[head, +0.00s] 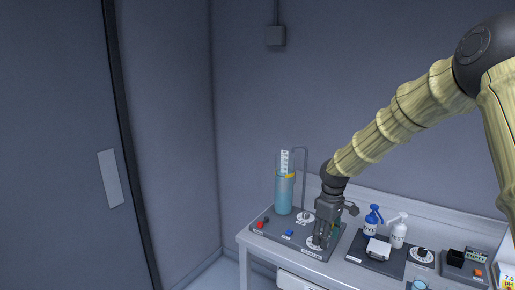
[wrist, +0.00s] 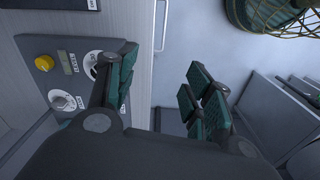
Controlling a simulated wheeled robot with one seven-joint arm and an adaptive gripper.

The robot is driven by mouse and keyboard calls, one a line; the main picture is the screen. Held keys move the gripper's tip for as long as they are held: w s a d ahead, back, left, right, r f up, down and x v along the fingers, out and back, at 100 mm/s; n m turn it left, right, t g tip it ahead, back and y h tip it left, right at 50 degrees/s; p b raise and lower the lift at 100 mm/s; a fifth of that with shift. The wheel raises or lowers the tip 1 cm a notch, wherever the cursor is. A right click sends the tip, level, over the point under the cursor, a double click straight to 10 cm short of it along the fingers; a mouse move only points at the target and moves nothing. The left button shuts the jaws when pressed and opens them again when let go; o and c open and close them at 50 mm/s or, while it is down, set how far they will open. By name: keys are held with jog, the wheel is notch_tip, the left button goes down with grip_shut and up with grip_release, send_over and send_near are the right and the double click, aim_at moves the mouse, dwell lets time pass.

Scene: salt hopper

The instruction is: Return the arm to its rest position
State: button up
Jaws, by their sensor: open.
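My arm (head: 400,112) reaches in from the right of the head view and bends down at the wrist. It is stretched out over the bench, in its sand-coloured sleeve. My gripper (head: 320,236) points downward at the bench, beside the right part of a grey control panel (head: 270,231). In the wrist view my gripper (wrist: 163,78) has its dark green-padded fingers spread apart, with nothing between them. Pale floor and the bench front show in the gap. Whether the fingertips touch the panel is not clear.
A blue cylinder (head: 284,193) stands on the panel's back left. Blue (head: 372,222) and white (head: 398,233) spray bottles stand right of my gripper, behind a white box (head: 378,249). The wrist view shows a yellow knob (wrist: 45,63) and a wire basket (wrist: 270,14).

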notch_tip(320, 180, down, 9)
jog(key=a, duration=0.1)
jog(key=s+a+f+m+y+b, duration=0.1)
jog(key=s+f+m, duration=0.1)
jog(key=s+f, duration=0.8)
jog(key=s+a+f+m+y+b, duration=0.1)
jog(key=s+a+f+m, duration=0.1)
jog(key=s+f, duration=0.75)
jog(key=s+d+f+m, duration=0.1)
jog(key=s+f, duration=0.3)
jog(key=s, duration=0.5)
jog(key=s+d+f+m+h+b, duration=0.1)
jog(key=s+d+f+m, duration=0.1)
jog(key=s, duration=0.7)
jog(key=s+d+f+m, duration=0.1)
jog(key=s+f+m, duration=0.1)
jog(key=s+f, duration=0.3)
jog(key=s, duration=0.4)
jog(key=shift+s+d+f+h, duration=0.15)
jog(key=shift+d+f+h, duration=0.15)
jog(key=shift+f+h, duration=0.1)
